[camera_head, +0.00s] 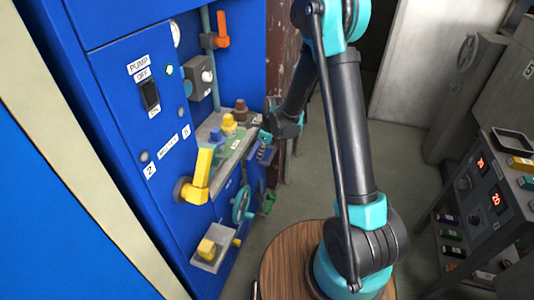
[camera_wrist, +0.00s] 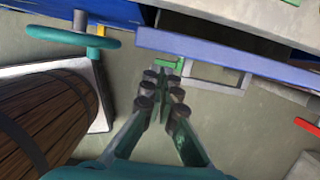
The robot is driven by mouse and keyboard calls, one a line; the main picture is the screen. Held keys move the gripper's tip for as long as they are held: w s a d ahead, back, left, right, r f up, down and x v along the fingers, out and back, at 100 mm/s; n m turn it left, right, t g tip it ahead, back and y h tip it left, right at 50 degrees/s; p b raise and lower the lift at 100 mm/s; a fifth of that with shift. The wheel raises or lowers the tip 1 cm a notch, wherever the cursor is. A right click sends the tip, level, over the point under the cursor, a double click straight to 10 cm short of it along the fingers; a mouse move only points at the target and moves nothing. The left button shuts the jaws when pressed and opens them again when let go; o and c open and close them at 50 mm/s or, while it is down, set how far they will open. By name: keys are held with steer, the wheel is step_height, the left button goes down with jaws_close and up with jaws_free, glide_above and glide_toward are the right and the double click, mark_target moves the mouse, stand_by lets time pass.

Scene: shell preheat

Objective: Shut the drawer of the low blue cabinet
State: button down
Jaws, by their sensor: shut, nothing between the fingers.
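The low blue cabinet (camera_head: 228,193) stands at left centre in the head view, with a grey top holding coloured knobs. In the wrist view a pale blue drawer front (camera_wrist: 230,56) runs across the upper right, with a grey U-shaped handle (camera_wrist: 206,83) on its near side. A dark strip shows behind the front; how far the drawer stands out is unclear. My gripper (camera_wrist: 163,78) is shut and empty, its fingertips pointing toward the drawer front beside the handle. Whether they touch is unclear. In the head view my gripper (camera_head: 265,137) is small and partly hidden at the cabinet's far end.
A teal handwheel (camera_head: 241,203) sticks out of the cabinet; it also shows in the wrist view (camera_wrist: 72,36). A wooden barrel (camera_wrist: 45,120) stands at left in the wrist view. A grey bench with displays (camera_head: 490,195) stands at right. Grey floor (camera_head: 410,140) is open between.

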steer(key=shift+w+a, duration=0.2)
steer(key=shift+a, duration=0.3)
